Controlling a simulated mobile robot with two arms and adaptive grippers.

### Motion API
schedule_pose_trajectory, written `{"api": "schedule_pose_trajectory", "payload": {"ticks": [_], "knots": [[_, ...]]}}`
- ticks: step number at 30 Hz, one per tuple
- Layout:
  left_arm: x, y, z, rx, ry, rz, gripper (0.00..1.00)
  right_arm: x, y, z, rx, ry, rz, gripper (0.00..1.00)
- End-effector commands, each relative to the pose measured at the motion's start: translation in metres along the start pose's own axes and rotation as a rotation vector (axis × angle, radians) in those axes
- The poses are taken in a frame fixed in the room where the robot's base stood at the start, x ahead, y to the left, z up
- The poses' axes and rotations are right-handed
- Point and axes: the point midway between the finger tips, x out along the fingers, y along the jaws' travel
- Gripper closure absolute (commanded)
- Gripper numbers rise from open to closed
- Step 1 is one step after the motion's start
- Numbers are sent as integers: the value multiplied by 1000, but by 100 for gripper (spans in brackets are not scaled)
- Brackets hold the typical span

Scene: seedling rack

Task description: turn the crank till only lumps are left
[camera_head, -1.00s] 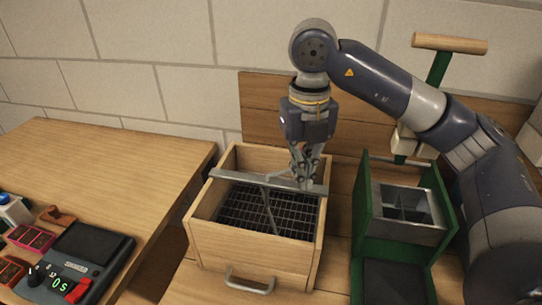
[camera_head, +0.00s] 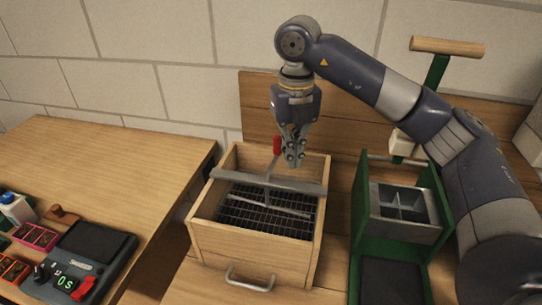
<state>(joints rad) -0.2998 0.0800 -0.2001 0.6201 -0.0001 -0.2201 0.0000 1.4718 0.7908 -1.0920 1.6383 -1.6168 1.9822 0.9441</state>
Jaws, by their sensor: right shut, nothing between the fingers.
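The wooden sieve box (camera_head: 255,241) stands on the bench in the middle, with a dark mesh (camera_head: 262,222) inside and a metal drawer-like handle on its front. A grey metal bar (camera_head: 235,179) spans the box top. The crank's red knob (camera_head: 277,145) stands up at the back of the bar. A flat paddle (camera_head: 285,207) lies slantwise low over the mesh. I cannot make out soil or lumps on the mesh. My right gripper (camera_head: 293,163) is shut and empty, close beside the red knob on its right, above the box's back part. My left gripper is out of view.
A green press frame (camera_head: 359,240) with a wooden T-handle (camera_head: 447,46) and a metal cell block (camera_head: 405,229) stands right of the box. A wall is behind.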

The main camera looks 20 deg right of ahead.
Motion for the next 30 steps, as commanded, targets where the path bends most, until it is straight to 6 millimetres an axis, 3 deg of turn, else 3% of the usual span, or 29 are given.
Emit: {"api": "schedule_pose_trajectory", "payload": {"ticks": [8,30], "knots": [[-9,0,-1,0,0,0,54,-11,0,0,0,-1,0,100],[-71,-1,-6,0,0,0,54,-86,0,0,0,-1,0,100]]}}
